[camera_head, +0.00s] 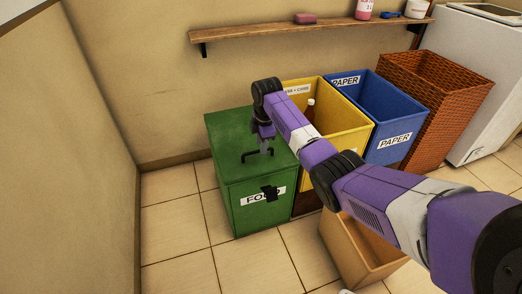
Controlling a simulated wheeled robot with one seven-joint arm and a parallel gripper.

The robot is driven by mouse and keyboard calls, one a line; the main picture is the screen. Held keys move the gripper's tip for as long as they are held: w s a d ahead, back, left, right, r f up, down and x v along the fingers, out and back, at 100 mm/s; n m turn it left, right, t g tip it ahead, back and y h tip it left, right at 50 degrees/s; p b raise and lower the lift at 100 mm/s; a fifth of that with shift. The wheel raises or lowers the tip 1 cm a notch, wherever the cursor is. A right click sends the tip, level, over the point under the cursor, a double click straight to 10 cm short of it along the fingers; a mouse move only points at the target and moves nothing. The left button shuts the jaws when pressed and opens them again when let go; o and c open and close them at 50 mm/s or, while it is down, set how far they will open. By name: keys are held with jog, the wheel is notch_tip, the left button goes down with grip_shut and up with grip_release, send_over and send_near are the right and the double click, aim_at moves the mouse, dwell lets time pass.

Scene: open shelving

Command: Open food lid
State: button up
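The green food bin (258,207) stands on the tiled floor left of the other bins. Its green lid (225,130) lies flat and looks shut. A white FOOD label is on its front, partly covered by a small dark piece (271,194), which may be a handle or a shadow. I cannot tell whether the fingertips touch the lid.
A yellow bin (340,113) holding a bottle (310,105), a blue paper bin (372,105) and a brick-patterned bin (425,100) stand to the right. An open brown box (352,262) is in front. A wooden shelf (270,32) hangs above. Floor at left is clear.

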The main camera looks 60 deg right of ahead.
jog(key=shift+w+d+f+b, duration=0.1)
jog(key=shift+f+b, duration=0.05)
jog(key=shift+f, duration=0.4)
jog(key=shift+w+f+b, duration=0.1)
jog(key=shift+f+b, duration=0.05)
jog(key=shift+f, duration=0.4)
grip_shut()
dwell(0.7)
